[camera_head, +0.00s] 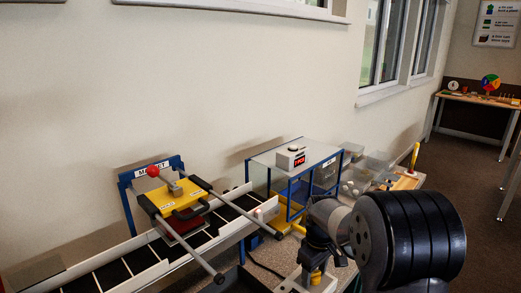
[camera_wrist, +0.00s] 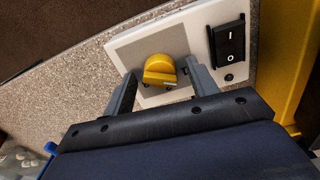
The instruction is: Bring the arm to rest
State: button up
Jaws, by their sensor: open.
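My gripper (camera_wrist: 158,95) is in the wrist view, its two grey fingers apart on either side of a yellow rotary knob (camera_wrist: 160,70). The knob sits on a white panel (camera_wrist: 143,45). I cannot tell whether the fingers touch the knob. Nothing else is between the fingers. In the head view my arm (camera_head: 410,235) fills the lower right and reaches down toward the table; the fingertips are hidden there.
A black rocker switch (camera_wrist: 229,42) is right of the knob, with a yellow post (camera_wrist: 285,50) beyond. A conveyor (camera_head: 115,272) with a yellow magnet unit (camera_head: 172,197) is at left. A blue-framed box (camera_head: 292,170) and clear bins (camera_head: 370,162) stand behind my arm.

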jog(key=m+b, duration=0.2)
jog(key=m, duration=0.2)
jog(key=shift+r, duration=0.1)
dwell(0.6)
